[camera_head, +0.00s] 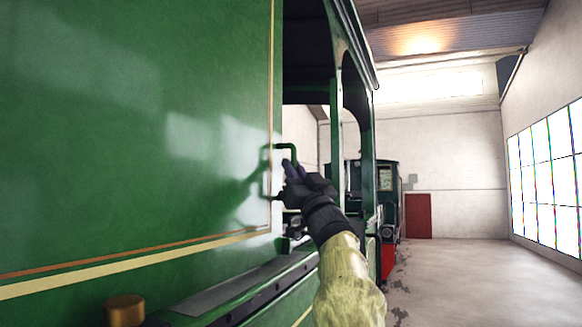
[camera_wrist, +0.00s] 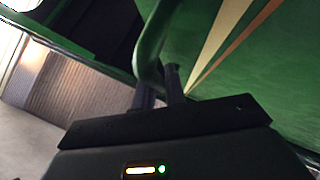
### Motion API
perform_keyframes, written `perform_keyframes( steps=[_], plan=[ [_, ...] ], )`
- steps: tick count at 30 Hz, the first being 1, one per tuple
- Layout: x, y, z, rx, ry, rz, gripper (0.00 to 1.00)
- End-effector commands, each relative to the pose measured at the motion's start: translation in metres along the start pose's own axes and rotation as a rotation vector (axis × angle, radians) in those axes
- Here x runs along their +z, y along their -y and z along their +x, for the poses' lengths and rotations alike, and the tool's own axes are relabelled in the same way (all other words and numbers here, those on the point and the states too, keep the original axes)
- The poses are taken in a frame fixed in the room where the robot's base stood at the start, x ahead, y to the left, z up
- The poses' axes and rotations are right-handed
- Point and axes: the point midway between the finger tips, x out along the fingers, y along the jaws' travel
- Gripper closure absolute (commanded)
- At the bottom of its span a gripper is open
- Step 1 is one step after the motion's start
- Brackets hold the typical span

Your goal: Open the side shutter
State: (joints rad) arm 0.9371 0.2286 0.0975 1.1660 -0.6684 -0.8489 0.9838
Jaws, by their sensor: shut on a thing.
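The side shutter (camera_head: 140,120) is a large green panel with cream and orange lining, filling the left of the head view. Its lined surface also shows at the upper right of the wrist view (camera_wrist: 275,70). A green bar handle (camera_head: 284,147) stands out near its right edge. It also shows in the wrist view as a curved green bar (camera_wrist: 150,45). My gripper (camera_head: 289,172) is at the handle, its dark fingers shut on it. In the wrist view the fingertips (camera_wrist: 172,80) are at the bar's lower end. The fingers partly hide the handle's lower part.
Right of the panel is an open cab side with green posts (camera_head: 368,150). A brass cap (camera_head: 125,310) and a dark ledge (camera_head: 235,290) lie below the panel. Another engine (camera_head: 387,180) and a red door (camera_head: 418,216) stand farther back. The floor (camera_head: 470,285) at right is clear.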

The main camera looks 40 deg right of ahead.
Motion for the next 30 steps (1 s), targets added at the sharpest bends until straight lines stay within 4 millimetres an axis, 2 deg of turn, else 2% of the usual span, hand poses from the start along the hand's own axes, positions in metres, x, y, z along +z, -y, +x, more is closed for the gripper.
perform_keyframes(
  steps=[5,6,7,8,20,30],
  plan=[
    [-0.001,0.002,0.000,-0.004,-0.004,0.001,1.00],
    [-0.001,0.002,0.000,-0.004,-0.004,0.001,0.85],
    [-0.001,0.001,0.000,-0.003,-0.004,0.000,0.80],
    [-0.001,0.001,0.000,-0.003,-0.004,0.000,0.78],
    [0.001,0.000,-0.006,0.000,-0.001,-0.002,0.78],
    [0.003,0.000,-0.048,0.000,-0.002,-0.003,0.78]
  ],
)
